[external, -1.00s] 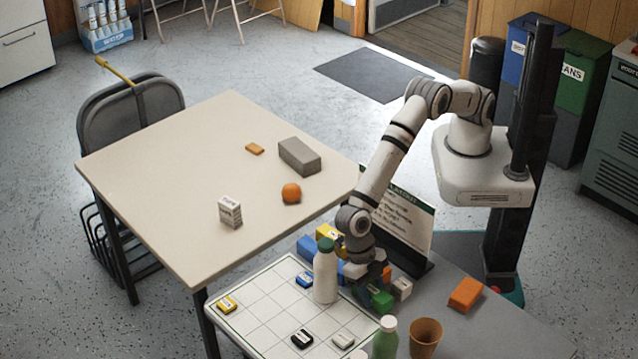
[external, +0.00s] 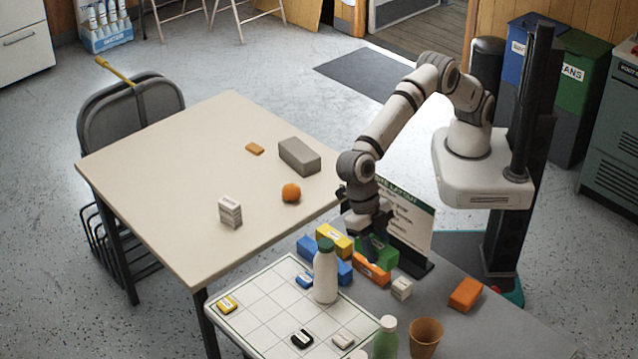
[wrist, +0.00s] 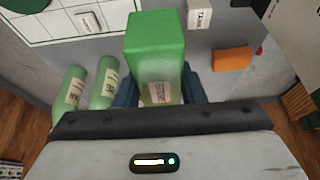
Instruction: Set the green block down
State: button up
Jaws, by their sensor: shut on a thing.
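The green block (external: 384,252) is in my gripper (external: 372,232), behind an orange labelled block (external: 371,268) in the external view. In the wrist view the green block (wrist: 155,42) stands out large between the two dark blue fingers of my gripper (wrist: 159,92). Its label faces my wrist. My gripper is shut on it. The block looks raised above the grey table, though its lower edge is partly hidden by the orange block.
A yellow block (external: 334,240) and blue blocks (external: 311,250) stand left of the orange one. A white bottle (external: 325,275) is on the gridded board (external: 250,310). A sign (external: 412,225) stands close behind. A small white block (external: 401,288) and another orange block (external: 466,294) lie right.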

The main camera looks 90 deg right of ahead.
aim_at(383, 248)
notch_tip(383, 248, up, 6)
jog(key=shift+f, duration=0.15)
jog(key=w+d+f+m+t+y, duration=0.15)
jog(key=w+d+m, duration=0.35)
jog(key=w+d, duration=0.5)
jog(key=w+d+r+m+t, duration=0.1)
jog(key=w+d+m+t, duration=0.1)
jog(key=w+d+m, duration=0.75)
jog(key=w+d+m+t+h, duration=0.1)
jog(key=w+d+m, duration=0.2)
jog(key=w+d, duration=0.45)
jog(key=w+d+m+t+h+b, duration=0.15)
jog(key=w+d, duration=0.25)
jog(key=d, duration=0.6)
jog(key=w+d+m+t, duration=0.1)
jog(key=w+d+m, duration=0.2)
jog(key=w+d, duration=0.45)
jog(key=shift+m, duration=0.3)
jog(key=f, duration=0.5)
jog(key=s+d+f, duration=0.1)
jog(key=f, duration=1.1)
jog(key=shift+s+d, duration=0.15)
jog(key=shift+f+p, duration=0.35)
jog(key=shift+f, duration=1.75)
